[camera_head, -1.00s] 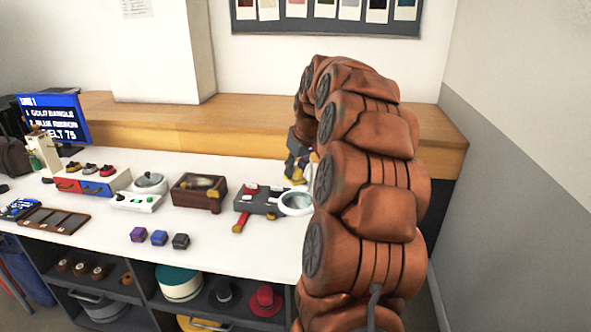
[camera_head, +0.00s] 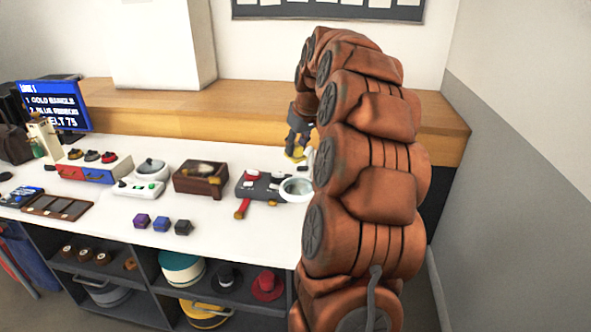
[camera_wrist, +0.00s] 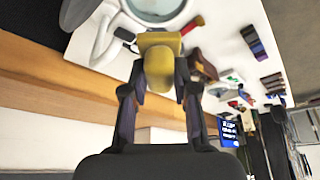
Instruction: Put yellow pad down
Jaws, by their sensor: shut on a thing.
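The yellow pad (camera_wrist: 158,68) is between the two dark fingers of my gripper (camera_wrist: 160,85) in the wrist view. My gripper is shut on it. In the head view my gripper (camera_head: 299,140) points down near the back of the white table, and a bit of the yellow pad (camera_head: 294,155) shows under its fingers. The pad is by the back edge, behind the round magnifier. I cannot tell whether it touches the table.
On the white table (camera_head: 120,215), a magnifier (camera_head: 296,188) and a dark grey device (camera_head: 258,184) with a red handle (camera_head: 242,208) stand close in front. A brown wooden box (camera_head: 201,180) and three small blocks (camera_head: 161,223) are to the left. A wooden ledge (camera_head: 200,118) runs behind.

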